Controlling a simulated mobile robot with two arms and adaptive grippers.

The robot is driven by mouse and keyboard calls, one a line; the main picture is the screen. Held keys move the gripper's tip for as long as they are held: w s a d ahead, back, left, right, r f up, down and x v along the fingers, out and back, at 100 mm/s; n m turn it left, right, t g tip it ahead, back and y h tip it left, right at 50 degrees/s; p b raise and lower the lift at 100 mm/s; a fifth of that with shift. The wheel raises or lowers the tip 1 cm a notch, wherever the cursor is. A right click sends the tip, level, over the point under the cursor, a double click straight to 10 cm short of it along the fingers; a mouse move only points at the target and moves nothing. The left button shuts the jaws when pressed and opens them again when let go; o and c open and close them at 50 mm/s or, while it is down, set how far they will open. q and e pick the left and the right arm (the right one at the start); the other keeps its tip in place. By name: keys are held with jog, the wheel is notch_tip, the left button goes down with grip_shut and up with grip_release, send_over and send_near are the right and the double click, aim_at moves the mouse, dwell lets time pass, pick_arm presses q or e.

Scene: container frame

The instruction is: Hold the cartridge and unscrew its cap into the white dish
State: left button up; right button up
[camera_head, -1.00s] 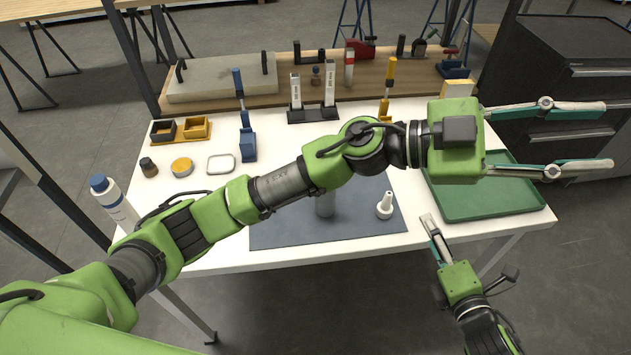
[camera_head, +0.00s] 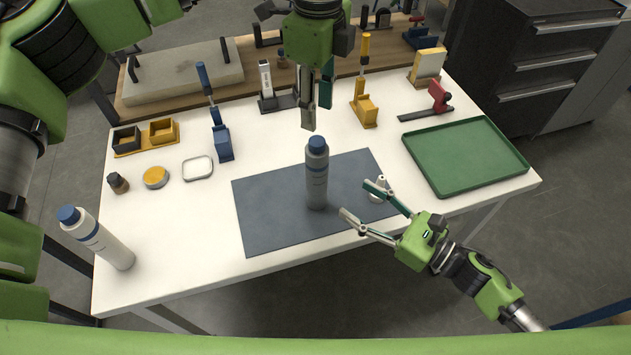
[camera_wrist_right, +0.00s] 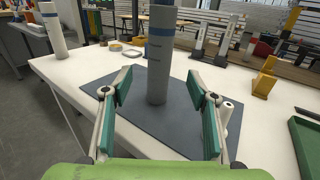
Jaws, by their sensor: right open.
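A grey-white cartridge (camera_head: 317,190) with a blue cap (camera_head: 317,144) stands upright on the dark mat (camera_head: 265,220); the cartridge (camera_wrist_right: 160,60) also fills the middle of the right wrist view, its top cut off. My right gripper (camera_head: 357,198) is open and low, its fingertips just short of the cartridge, with the cartridge between the finger lines and apart from them. My left gripper (camera_head: 316,116) points down above and slightly behind the cap, open and empty. The white dish (camera_head: 198,168) lies on the table's left part and looks empty.
A second blue-capped cartridge (camera_head: 105,245) stands at the left front edge. A white nozzle (camera_head: 380,184) stands on the mat by a right finger. A green tray (camera_head: 465,155) lies right. A jar, tin, bins and clamps line the back and left.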

aim_at(325, 180)
jog(key=x, duration=1.2)
jog(key=shift+w, duration=0.1)
grip_shut()
